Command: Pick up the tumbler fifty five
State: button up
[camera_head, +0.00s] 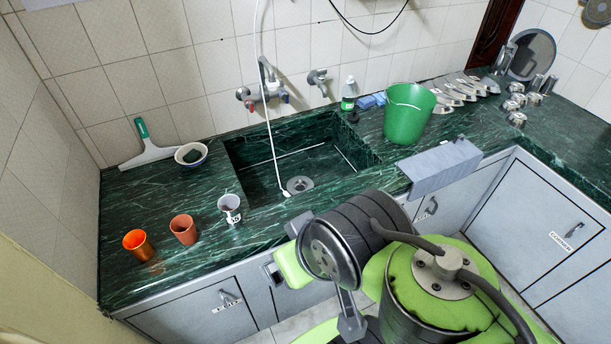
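Three cups stand upright in a row on the green marble counter, left of the sink. A shiny orange tumbler (138,244) is at the left, and a dull red-brown tumbler (184,229) is in the middle. A pale grey tumbler (230,208) with a white label is at the right, close to the sink's left edge. The label has dark marks that may be the number 55, too small to read surely. My black and green arm fills the lower right in front of the counter. My gripper's fingers cannot be made out, and no tumbler is held.
A sink (300,165) with a white hose hanging into it is right of the cups. Behind the cups are a bowl (191,154) and a squeegee (148,148). A green bucket (408,114), a bottle (348,94) and a draped grey cloth (440,168) are further right.

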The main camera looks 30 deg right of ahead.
aim_at(229, 205)
jog(key=i+l+u, duration=0.1)
jog(key=u, duration=0.4)
jog(key=i+l+u, duration=0.1)
jog(key=l+u, duration=0.15)
jog(key=u, duration=0.25)
jog(key=l+u, duration=0.2)
jog(key=u, duration=0.25)
jog(key=i+l, duration=0.05)
